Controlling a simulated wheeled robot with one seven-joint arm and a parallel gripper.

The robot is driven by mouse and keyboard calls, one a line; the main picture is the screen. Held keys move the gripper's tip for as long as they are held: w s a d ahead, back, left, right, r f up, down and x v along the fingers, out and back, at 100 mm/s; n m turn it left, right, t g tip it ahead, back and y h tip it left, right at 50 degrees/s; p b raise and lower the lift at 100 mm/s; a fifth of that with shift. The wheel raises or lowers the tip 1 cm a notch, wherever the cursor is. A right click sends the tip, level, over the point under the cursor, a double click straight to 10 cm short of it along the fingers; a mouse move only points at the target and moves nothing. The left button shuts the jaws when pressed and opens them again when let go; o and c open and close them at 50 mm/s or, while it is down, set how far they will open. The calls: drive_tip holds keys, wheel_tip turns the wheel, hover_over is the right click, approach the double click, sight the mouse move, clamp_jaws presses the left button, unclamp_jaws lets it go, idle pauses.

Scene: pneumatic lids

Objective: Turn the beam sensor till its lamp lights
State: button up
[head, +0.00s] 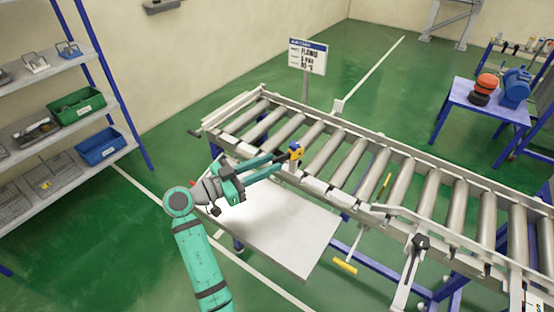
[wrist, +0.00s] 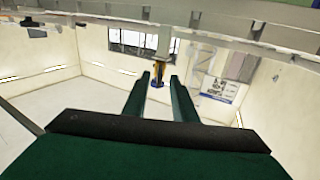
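In the wrist view the sensor (wrist: 157,82) shows between and beyond my two fingertips, on a yellowish post. My gripper (head: 282,163) reaches in from the left with its green fingers pointing at the sensor. In the wrist view the fingers (wrist: 160,84) stand apart with a gap between them; I cannot tell whether either touches the sensor. I cannot make out a lit lamp.
A pale panel (head: 275,232) lies below my gripper beside the conveyor. A sign (head: 307,57) stands behind the conveyor. Shelves with a green bin (head: 78,106) and a blue bin (head: 100,146) are at left. A blue table (head: 480,99) stands at right.

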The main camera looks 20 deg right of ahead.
sight(278, 160)
drive_tip(key=shift+x, duration=1.85)
drive_tip(key=shift+c, duration=0.6)
clamp_jaws()
